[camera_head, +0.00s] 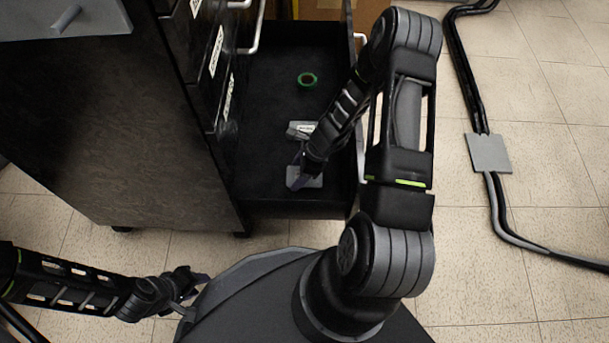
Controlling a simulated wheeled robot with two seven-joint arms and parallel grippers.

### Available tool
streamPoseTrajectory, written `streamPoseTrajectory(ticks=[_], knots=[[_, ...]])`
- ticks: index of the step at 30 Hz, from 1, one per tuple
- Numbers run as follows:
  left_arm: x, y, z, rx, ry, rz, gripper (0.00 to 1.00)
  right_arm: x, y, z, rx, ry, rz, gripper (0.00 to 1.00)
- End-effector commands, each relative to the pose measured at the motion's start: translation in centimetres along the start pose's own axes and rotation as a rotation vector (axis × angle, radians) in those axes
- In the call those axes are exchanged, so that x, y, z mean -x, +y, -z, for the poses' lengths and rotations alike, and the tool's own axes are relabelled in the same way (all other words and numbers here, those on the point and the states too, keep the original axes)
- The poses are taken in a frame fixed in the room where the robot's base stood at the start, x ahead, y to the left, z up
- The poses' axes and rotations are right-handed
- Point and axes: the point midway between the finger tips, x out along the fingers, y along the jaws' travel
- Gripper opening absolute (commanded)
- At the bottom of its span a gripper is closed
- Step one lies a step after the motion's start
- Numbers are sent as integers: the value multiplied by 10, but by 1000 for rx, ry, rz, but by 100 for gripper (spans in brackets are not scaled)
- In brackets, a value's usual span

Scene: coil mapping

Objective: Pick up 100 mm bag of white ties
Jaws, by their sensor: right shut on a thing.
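A small grey-white bag (308,182) is at the front of the open black drawer (265,185). My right gripper (299,168) reaches down into the drawer and is shut on this bag; the fingers and wrist hide part of it. A second pale bag (298,129) with a white label lies just behind it in the drawer. The label is too small to read, and I cannot tell which bag is the 100 mm one. My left gripper (194,292) is open and empty, low at the left, outside the drawer.
The black cabinet (130,130) with labelled closed drawers stands to the left. Black cables with a grey plate (488,153) run along the tiled floor at the right. The floor between drawer and cables is clear.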

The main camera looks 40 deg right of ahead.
Motion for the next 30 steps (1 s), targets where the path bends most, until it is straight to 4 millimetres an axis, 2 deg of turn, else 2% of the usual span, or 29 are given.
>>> streamPoseTrajectory(ticks=[1,6,13,17,30], knots=[[0,0,0,0,0,0,34,0,0,0,0,0,0,36],[0,0,0,0,0,0,34,0,0,0,0,0,0,23],[1,0,0,0,0,0,34,1,0,0,0,0,0,23],[7,2,0,0,-1,0,34,9,0,-4,1,0,0,23],[50,16,-3,-2,-22,0,34,83,0,-35,2,0,1,23]])
